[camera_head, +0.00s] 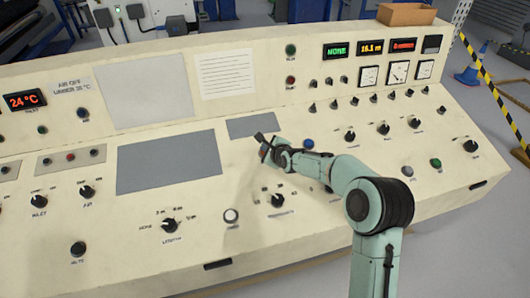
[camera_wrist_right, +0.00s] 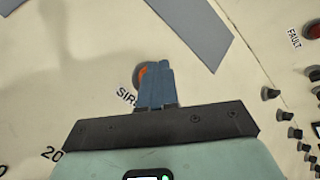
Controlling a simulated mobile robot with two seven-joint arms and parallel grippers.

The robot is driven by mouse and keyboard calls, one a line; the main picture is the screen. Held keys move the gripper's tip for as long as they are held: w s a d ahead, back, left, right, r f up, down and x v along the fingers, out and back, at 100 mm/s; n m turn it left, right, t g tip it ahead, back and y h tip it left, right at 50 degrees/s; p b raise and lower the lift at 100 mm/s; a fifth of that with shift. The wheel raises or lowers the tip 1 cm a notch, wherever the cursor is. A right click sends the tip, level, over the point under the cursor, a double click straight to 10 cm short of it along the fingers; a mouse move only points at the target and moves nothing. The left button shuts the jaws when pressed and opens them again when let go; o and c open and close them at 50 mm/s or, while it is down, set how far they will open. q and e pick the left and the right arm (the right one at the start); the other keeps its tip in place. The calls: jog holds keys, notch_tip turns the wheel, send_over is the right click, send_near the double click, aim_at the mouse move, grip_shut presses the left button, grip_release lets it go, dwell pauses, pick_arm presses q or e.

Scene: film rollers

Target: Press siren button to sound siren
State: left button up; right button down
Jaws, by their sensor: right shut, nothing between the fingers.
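The siren button (camera_wrist_right: 142,74) is a round orange-red button on the cream console, with a label beside it of which "SIR" can be read in the right wrist view. My right gripper (camera_wrist_right: 161,66) is shut and empty, its blue-grey fingers covering part of the button. In the head view my right gripper (camera_head: 262,138) is low over the middle of the console, just below a small grey panel. I cannot tell whether the fingertips touch the button. My left gripper is not in view.
The sloped console (camera_head: 130,225) carries several knobs, such as a black one (camera_head: 170,226), and a white button (camera_head: 231,216) close to my right arm. A blue button (camera_head: 308,144) is right of my gripper. A large grey panel (camera_head: 166,162) is at left. A red fault light (camera_wrist_right: 313,31) shows at the wrist view's edge.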

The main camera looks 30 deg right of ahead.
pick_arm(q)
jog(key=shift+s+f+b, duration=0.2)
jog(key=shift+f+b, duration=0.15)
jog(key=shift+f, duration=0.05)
pick_arm(e)
jog(key=shift+w+f, duration=0.15)
jog(key=shift+f, duration=0.35)
jog(key=shift+r, duration=0.1)
dwell(0.5)
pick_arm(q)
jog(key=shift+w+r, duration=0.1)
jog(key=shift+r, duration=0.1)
pick_arm(e)
jog(key=shift+s+r, duration=0.2)
jog(key=shift+r, duration=0.6)
jog(key=shift+r+p, duration=0.3)
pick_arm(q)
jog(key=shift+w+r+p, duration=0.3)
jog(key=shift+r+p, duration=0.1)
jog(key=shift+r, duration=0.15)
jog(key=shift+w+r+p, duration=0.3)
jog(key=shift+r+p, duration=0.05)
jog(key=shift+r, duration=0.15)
pick_arm(e)
jog(key=r, duration=0.2)
jog(key=s+r, duration=0.1)
jog(key=r, duration=0.1)
jog(key=shift+a+r, duration=0.1)
jog(key=shift+a, duration=0.05)
